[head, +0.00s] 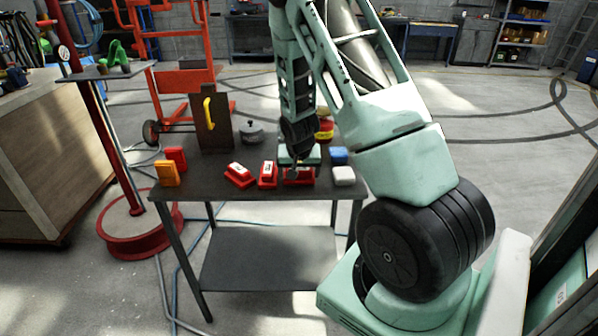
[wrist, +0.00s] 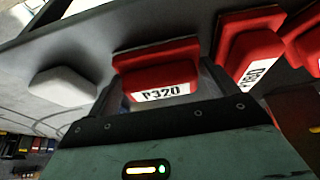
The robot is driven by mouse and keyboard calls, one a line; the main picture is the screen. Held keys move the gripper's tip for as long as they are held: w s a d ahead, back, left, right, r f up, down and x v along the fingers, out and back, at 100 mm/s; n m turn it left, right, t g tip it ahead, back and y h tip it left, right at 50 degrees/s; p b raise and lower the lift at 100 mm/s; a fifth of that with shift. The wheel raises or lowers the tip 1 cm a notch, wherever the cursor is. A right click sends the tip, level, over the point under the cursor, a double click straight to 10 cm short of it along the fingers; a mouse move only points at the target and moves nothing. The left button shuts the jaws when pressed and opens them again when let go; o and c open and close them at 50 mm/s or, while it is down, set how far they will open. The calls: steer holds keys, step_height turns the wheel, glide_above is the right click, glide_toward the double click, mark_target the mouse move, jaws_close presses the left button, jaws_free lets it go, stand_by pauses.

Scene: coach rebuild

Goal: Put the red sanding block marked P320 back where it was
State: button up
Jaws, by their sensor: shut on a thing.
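The red sanding block marked P320 (wrist: 155,68) is between the fingers of my gripper (wrist: 160,92) in the wrist view, its white label facing the camera. In the head view my gripper (head: 298,168) points down over the table's right part, with the red block (head: 299,180) partly hidden below it. The block is at or just above the tabletop; I cannot tell whether it touches. Two similar red blocks (head: 268,174) (head: 240,175) lie to its left, tilted at different angles. One shows in the wrist view (wrist: 245,45) with a partly readable label.
A pale grey block (head: 343,176) and a blue block (head: 339,156) lie close on the right. An orange block (head: 166,174) and another red block (head: 176,157) stand at the table's (head: 210,185) left end. A brown board with yellow handle (head: 209,120) stands behind.

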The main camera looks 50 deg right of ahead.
steer(key=o, duration=0.6)
